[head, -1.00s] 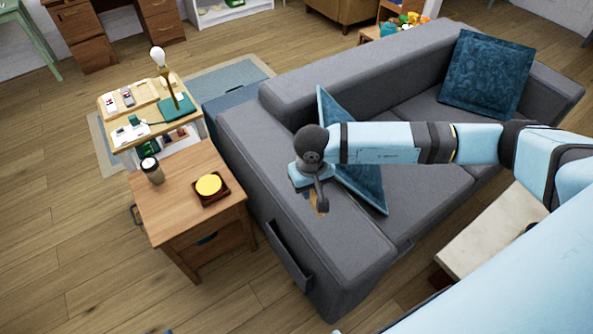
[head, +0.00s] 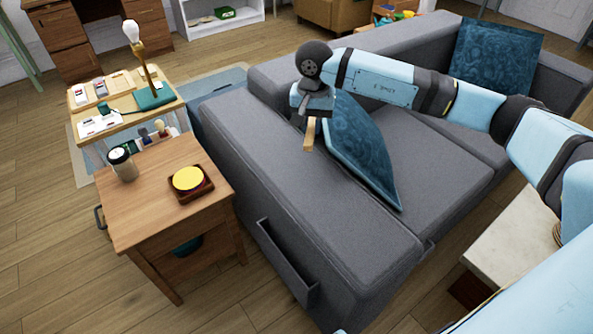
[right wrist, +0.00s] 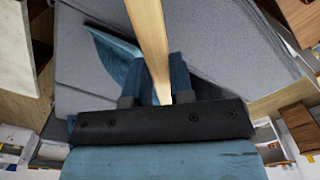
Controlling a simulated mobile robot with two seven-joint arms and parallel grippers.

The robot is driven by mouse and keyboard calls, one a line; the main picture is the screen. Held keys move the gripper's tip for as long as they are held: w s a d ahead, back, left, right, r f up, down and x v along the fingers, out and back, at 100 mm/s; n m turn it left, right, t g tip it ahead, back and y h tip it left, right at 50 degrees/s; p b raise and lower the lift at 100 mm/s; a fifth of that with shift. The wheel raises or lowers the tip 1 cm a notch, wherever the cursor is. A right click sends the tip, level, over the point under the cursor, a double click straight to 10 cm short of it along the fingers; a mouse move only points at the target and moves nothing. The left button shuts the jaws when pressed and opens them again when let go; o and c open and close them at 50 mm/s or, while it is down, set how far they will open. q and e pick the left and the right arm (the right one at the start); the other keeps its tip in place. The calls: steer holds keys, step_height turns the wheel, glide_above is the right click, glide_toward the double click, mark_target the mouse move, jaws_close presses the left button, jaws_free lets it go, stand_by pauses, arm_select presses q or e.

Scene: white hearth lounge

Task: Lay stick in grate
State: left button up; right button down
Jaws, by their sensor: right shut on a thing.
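My right gripper (head: 312,118) is shut on a pale wooden stick (head: 309,136) and holds it above the grey sofa, beside the teal cushion. In the right wrist view the stick (right wrist: 150,40) runs up from between the fingers of my right gripper (right wrist: 165,85) to the top edge. In the head view only a short length of the stick shows below the gripper. No grate is in view. My left gripper is not in view.
The grey sofa (head: 330,225) with teal cushions (head: 360,150) fills the middle. A wooden side table (head: 145,225) with a cup (head: 122,164) and a yellow-topped box (head: 187,179) stands left. A pale-topped stand (head: 515,240) is at right. Wood floor is free at lower left.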

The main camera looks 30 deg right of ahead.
mark_target(309, 183)
step_height(309, 183, down, 18)
steer(key=shift+f+b, duration=0.25)
steer(key=shift+b, duration=1)
steer(key=shift+f, duration=0.2)
steer(key=c, duration=1)
jaws_free()
steer(key=shift+r, duration=0.1)
